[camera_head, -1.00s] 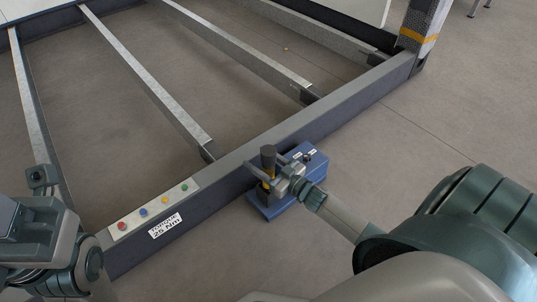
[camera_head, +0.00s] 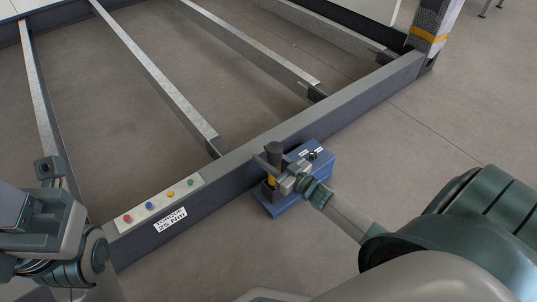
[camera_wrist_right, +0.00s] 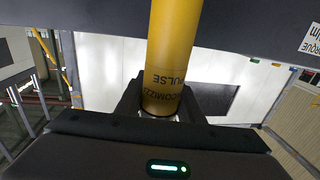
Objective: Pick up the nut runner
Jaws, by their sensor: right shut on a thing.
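The nut runner (camera_head: 274,150) is an upright tool with a dark top and a yellow body, standing at the blue stand (camera_head: 323,161) beside the frame beam. My right gripper (camera_head: 270,168) is shut around it below the dark top. In the right wrist view the yellow body (camera_wrist_right: 168,50) rises between the two dark fingers of my right gripper (camera_wrist_right: 160,102). The tool's lower end is hidden, so I cannot tell whether it is clear of the stand. My left arm shows at the left edge, away from the tool; its finger opening is unclear.
The dark frame beam (camera_head: 330,115) runs diagonally behind the stand. A panel of coloured buttons (camera_head: 160,203) sits on it, with a torque label (camera_head: 171,219) on its side. Metal crossbars (camera_head: 160,80) lie beyond. The floor (camera_head: 450,125) right of the stand is clear.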

